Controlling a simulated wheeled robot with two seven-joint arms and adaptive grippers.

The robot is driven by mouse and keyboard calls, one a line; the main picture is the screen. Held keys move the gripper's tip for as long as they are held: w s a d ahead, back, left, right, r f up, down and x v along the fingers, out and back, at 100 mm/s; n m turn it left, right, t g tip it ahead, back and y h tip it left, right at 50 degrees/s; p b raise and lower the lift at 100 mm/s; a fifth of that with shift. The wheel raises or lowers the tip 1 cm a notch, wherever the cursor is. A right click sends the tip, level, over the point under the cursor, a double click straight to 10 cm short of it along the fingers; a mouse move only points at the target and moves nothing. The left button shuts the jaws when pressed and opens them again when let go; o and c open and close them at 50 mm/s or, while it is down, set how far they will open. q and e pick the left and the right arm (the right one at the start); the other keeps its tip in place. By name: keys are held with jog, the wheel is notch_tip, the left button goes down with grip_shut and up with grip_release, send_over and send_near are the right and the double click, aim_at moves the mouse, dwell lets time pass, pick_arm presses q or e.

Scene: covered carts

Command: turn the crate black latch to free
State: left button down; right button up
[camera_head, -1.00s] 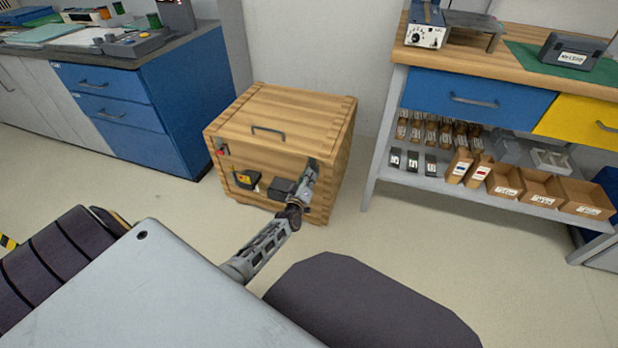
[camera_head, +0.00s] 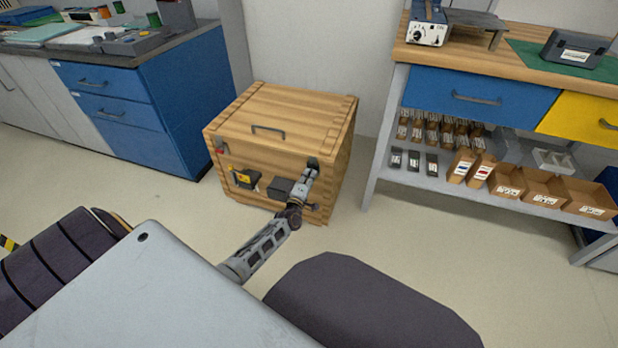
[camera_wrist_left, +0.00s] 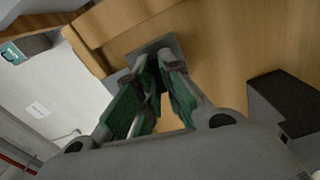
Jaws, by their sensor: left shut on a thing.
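The wooden crate (camera_head: 285,103) stands on the floor with its lid down and a dark handle on top. The black latch (camera_head: 313,162) is at the upper right of its front. In the left wrist view the latch's dark plate (camera_wrist_left: 156,46) shows just beyond the fingertips. My left gripper (camera_head: 311,171) is at the latch, and in the left wrist view its green-padded fingers (camera_wrist_left: 160,66) are closed together on it. The fingers hide part of the latch, so its exact angle is hard to tell. A red latch (camera_head: 220,150) is at the front's upper left. My right gripper is not in view.
A blue cabinet (camera_head: 185,100) stands left, a workbench with shelves (camera_head: 385,150) right.

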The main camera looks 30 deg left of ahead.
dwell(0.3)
pick_arm(q)
jog(key=c, duration=1.6)
grip_release()
jog(key=shift+o, duration=0.2)
jog(key=shift+s, duration=0.2)
jog(key=v, duration=1.1)
jog(key=shift+s, duration=0.25)
jog(key=shift+f, duration=0.1)
jog(key=shift+d, duration=0.1)
